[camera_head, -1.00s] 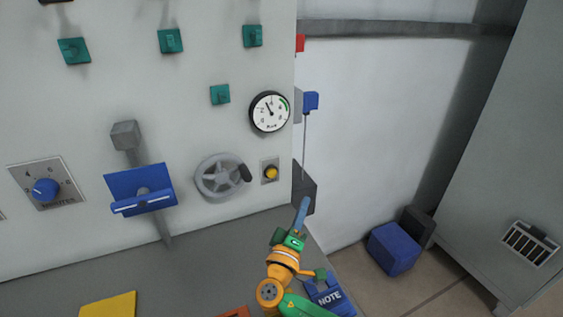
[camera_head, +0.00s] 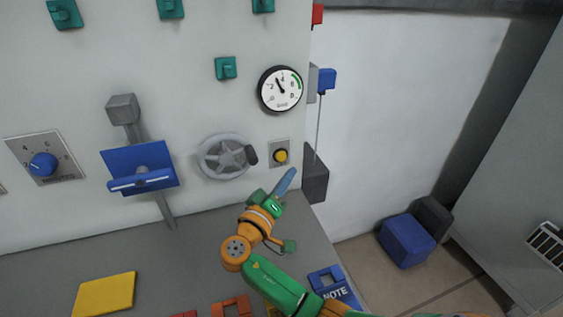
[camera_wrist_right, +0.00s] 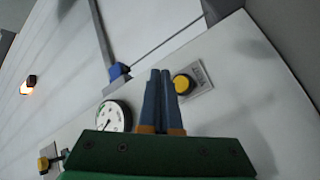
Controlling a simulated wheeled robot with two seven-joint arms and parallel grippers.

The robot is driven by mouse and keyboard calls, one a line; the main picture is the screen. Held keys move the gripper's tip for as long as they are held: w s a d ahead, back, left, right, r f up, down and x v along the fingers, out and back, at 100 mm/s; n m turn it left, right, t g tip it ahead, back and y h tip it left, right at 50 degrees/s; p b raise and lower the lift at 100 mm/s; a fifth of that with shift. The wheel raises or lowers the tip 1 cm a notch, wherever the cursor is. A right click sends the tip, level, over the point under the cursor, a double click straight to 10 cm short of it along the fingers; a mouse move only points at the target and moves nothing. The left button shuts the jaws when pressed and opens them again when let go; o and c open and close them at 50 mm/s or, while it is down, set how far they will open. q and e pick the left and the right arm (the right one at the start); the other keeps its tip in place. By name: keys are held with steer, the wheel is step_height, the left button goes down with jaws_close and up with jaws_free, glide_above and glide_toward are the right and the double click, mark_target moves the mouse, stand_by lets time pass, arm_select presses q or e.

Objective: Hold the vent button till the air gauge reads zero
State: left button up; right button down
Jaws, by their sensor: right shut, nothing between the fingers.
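The yellow vent button (camera_head: 280,156) sits on a small grey plate on the wall panel, and it also shows in the right wrist view (camera_wrist_right: 183,84). The round white air gauge (camera_head: 281,90) is above it. Its needle points up and slightly left, just short of the 4, clear of zero. My right gripper (camera_head: 289,174) is shut and empty, its blue fingers just below and right of the button in the head view. In the right wrist view the fingertips (camera_wrist_right: 160,75) are beside the button, apparently not on it. My left gripper is not in view.
A grey handwheel (camera_head: 226,156) is left of the button. A blue lever plate (camera_head: 140,167) and a blue timer knob (camera_head: 43,164) are farther left. Below, a grey ledge holds a yellow pad (camera_head: 104,295) and a blue note block (camera_head: 334,287).

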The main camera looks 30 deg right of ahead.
mark_target(281, 156)
steer(key=w+b, duration=0.1)
steer(key=w, duration=0.1)
steer(key=w+d+b, duration=0.1)
steer(key=w+b, duration=0.1)
stand_by(0.5)
stand_by(1.5)
steer(key=shift+w+b, duration=0.4)
steer(key=shift+b, duration=0.3)
steer(key=shift+d, duration=0.1)
